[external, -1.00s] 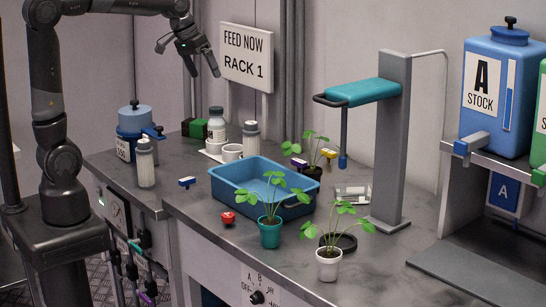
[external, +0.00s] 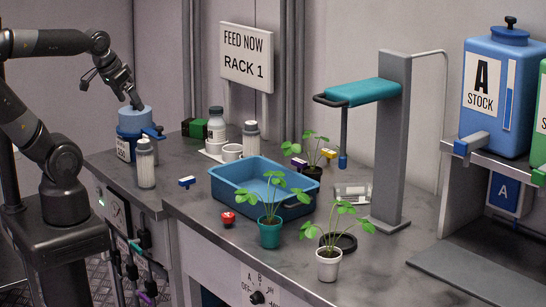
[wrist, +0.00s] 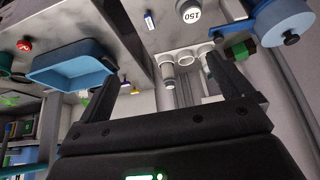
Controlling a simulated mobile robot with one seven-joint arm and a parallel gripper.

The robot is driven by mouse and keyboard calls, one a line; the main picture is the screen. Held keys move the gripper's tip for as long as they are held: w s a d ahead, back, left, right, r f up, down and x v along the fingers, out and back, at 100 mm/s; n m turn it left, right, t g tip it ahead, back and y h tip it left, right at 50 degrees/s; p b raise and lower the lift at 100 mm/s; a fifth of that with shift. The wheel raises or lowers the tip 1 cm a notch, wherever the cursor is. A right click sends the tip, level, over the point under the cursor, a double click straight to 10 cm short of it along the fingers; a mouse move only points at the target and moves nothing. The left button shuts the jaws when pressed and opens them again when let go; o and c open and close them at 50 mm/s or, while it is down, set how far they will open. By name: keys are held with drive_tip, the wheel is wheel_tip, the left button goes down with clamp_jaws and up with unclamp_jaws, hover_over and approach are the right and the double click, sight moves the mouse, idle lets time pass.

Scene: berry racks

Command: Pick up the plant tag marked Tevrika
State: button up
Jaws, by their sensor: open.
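Several small tags show, and no name on any of them can be read, so I cannot tell which is marked Tevrika. A blue-and-white tag (external: 187,182) lies on the bench left of the blue tub; it also shows at the top of the wrist view (wrist: 149,20). A purple tag (external: 299,163) and a yellow tag (external: 327,152) are by the dark-potted plant behind the tub. My gripper (external: 138,104) is open and empty, just above the round blue container at the bench's left end. Its two fingers frame the wrist view (wrist: 162,74).
The blue tub (external: 230,187) stands mid-bench, with a red knob-like object (external: 228,217) and potted plants (external: 270,235) in front. White-capped bottles (external: 146,165) and cups (external: 232,152) stand near the round blue container (external: 135,120). A grey stand (external: 390,150) rises at right.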

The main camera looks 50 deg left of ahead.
drive_tip(key=c, duration=0.5)
drive_tip(key=shift+o, duration=0.2)
drive_tip(key=w+d+r+g, duration=0.1)
drive_tip(key=w+d+r, duration=0.25)
drive_tip(key=w, duration=0.75)
drive_tip(key=g, duration=0.5)
hover_over(297, 161)
wheel_tip(297, 161, down, 16)
drive_tip(key=r, duration=0.1)
wheel_tip(297, 161, down, 11)
drive_tip(key=shift+f, duration=0.1)
